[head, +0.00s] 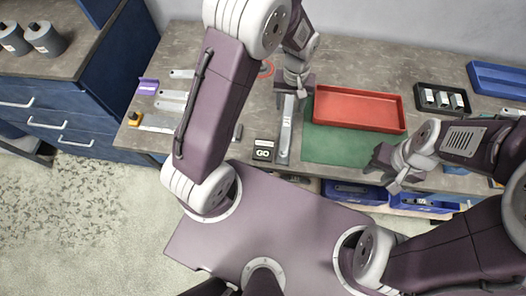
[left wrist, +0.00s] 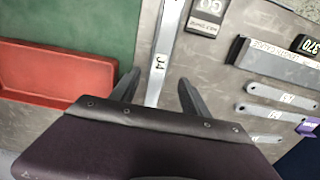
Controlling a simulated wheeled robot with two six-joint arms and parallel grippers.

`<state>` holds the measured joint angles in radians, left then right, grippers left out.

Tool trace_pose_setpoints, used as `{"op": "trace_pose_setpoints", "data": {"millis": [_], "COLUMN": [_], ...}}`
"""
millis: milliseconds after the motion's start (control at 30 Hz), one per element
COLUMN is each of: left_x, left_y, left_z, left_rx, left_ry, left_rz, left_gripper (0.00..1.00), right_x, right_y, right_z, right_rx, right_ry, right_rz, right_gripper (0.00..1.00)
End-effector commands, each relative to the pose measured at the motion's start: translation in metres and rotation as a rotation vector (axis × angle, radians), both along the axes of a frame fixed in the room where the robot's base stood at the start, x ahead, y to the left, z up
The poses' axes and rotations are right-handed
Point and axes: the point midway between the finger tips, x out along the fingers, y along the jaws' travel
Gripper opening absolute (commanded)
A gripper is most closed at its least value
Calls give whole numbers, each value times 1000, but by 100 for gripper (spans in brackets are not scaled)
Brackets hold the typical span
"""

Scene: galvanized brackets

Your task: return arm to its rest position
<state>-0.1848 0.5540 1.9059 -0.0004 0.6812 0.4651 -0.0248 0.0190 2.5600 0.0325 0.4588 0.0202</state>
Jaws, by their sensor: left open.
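My left gripper (head: 292,92) is over the middle of the workbench. In the left wrist view, its fingers (left wrist: 160,92) are apart, on either side of a long grey strip (left wrist: 167,42) labelled 34, with nothing gripped. The same strip (head: 286,125) lies on the bench in the head view, beside the green mat (head: 335,147). I cannot tell how high the fingers are above it. My right gripper (head: 385,170) is at the front right of the mat; its jaw opening is unclear. A black GO block (head: 263,150) lies left of the strip's near end.
A red tray (head: 358,108) sits on the mat. A black holder (head: 442,99) and a blue tray (head: 497,80) are at right. Blue bins (head: 355,192) are below the bench's front edge.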

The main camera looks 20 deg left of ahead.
Motion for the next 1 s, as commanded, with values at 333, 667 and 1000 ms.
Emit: {"op": "trace_pose_setpoints", "data": {"millis": [333, 667, 1000], "left_x": [0, -12, -135], "left_y": [0, 31, 58], "left_z": [0, 50, 39], "left_rx": [0, -16, -7], "left_ry": [0, -93, -95], "left_rz": [0, 79, -217], "left_gripper": [54, 54, 54], "right_x": [0, 0, 0], "right_y": [0, 0, 0], "right_z": [0, 0, 0], "right_rx": [0, 0, 0], "right_ry": [0, 0, 0], "right_rz": [0, 0, 0], "right_gripper": [36, 36, 36]}}
